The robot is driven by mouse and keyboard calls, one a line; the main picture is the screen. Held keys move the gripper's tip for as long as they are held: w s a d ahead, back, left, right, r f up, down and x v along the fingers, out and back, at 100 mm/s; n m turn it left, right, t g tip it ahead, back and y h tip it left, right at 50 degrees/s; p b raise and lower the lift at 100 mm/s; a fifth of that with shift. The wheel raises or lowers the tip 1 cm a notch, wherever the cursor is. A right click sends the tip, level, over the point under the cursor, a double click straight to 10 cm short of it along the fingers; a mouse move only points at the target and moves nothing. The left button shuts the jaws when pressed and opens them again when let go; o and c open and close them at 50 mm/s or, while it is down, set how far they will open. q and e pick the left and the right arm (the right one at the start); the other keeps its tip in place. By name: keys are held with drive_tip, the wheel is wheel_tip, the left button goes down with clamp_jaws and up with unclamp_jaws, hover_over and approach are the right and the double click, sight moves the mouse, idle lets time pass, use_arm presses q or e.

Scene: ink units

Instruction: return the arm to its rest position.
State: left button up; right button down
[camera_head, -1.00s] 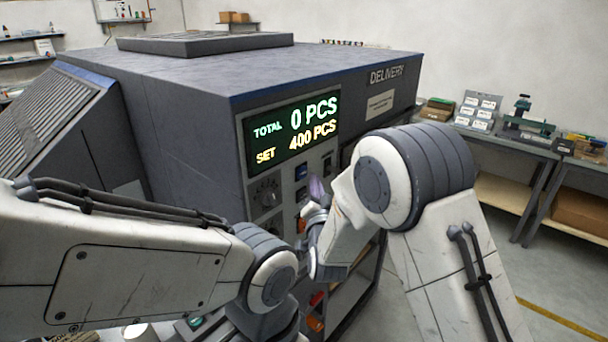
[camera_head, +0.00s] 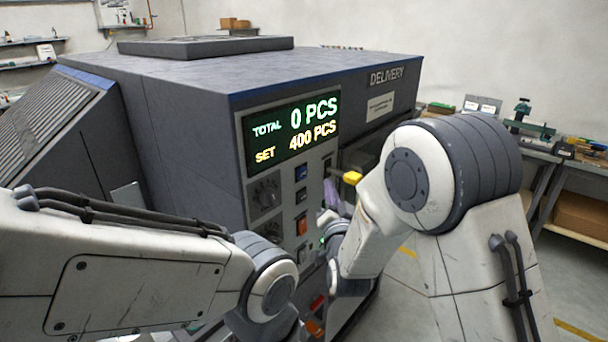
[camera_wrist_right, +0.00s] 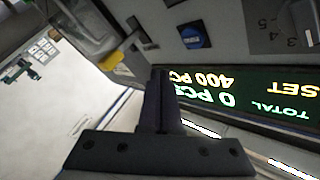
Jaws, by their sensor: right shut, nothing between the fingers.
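My right arm (camera_head: 455,185) is raised in front of the machine's right side. Its gripper (camera_head: 331,200) is small and partly covered by the wrist in the head view, close to the control panel. In the right wrist view the gripper (camera_wrist_right: 160,78) has its dark fingers together with nothing held. The fingers appear in front of the panel, beside the display; I cannot tell the exact gap. My left arm (camera_head: 130,265) reaches in from the left, and its gripper is out of sight.
The large grey machine (camera_head: 190,110) fills the middle. Its display (camera_head: 292,130) reads total 0, set 400 pieces. A yellow part (camera_head: 352,177) is close to my right wrist, and shows in the wrist view (camera_wrist_right: 112,58). A workbench (camera_head: 560,160) stands at the right.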

drive_tip(key=shift+a, duration=0.1)
drive_tip(key=s+a+f+n+g+y+b, duration=0.1)
drive_tip(key=s+a+f+n+g, duration=0.3)
drive_tip(key=s, duration=0.3)
drive_tip(key=s+a+f+n+g+y+b, duration=0.1)
drive_tip(key=s+a+f+n+g, duration=0.1)
drive_tip(key=s+f+g, duration=0.3)
drive_tip(key=s+d+f+n+g+h+b, duration=0.1)
drive_tip(key=s+d+g, duration=0.4)
drive_tip(key=s, duration=0.8)
drive_tip(key=s+d+f+n+g+h, duration=0.2)
drive_tip(key=s+d+n+g, duration=0.3)
drive_tip(key=s, duration=0.8)
drive_tip(key=shift+n+h+b, duration=0.4)
drive_tip(key=shift+h, duration=0.1)
